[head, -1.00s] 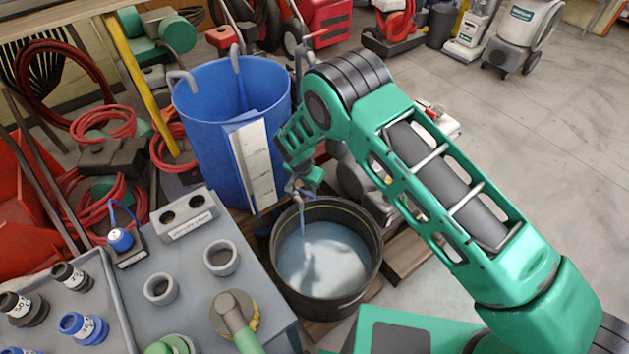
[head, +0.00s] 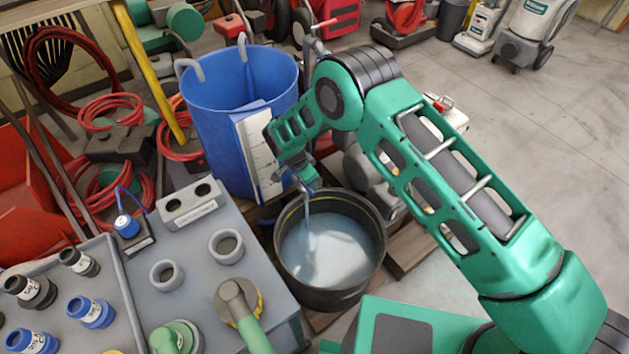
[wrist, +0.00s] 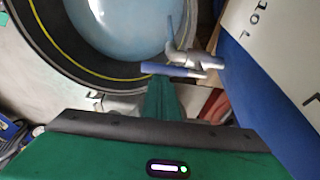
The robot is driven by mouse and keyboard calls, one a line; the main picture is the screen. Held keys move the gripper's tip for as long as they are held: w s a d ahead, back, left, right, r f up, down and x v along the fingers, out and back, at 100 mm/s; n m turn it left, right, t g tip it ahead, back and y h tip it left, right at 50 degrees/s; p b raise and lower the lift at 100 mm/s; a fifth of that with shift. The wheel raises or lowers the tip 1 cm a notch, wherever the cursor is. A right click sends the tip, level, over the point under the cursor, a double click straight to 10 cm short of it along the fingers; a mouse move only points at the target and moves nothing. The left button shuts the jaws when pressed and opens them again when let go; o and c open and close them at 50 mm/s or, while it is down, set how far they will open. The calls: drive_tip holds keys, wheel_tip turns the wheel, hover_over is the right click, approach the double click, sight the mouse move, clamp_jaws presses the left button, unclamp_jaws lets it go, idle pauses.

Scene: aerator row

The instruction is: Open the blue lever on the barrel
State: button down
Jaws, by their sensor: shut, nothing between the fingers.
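The blue barrel (head: 222,135) stands upright behind the black tub and has a white scale strip (head: 261,160) on its front. A grey tap (wrist: 190,58) with a blue lever (wrist: 172,70) sticks out from it in the wrist view. A pale blue stream (head: 308,203) hangs from the tap down to the tub. My gripper (head: 305,178) is shut and empty, low in front of the barrel, right by the tap. In the wrist view its green fingers reach up close beneath the lever; whether they touch it I cannot tell.
The black tub (head: 285,275) below my gripper holds cloudy water. A grey bench (head: 200,245) with cups, and a tray (head: 107,262) with blue and black fittings, stand at left. Red hoses (head: 110,112) lie behind. Open floor (head: 530,130) is at right.

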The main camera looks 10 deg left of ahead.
drive_tip(key=shift+s, duration=0.1)
idle(0.3)
wheel_tip(320, 180, up, 9)
drive_tip(key=shift+w+d+f, duration=0.15)
drive_tip(key=shift+w+d, duration=0.15)
drive_tip(key=shift+w, duration=0.15)
idle(0.3)
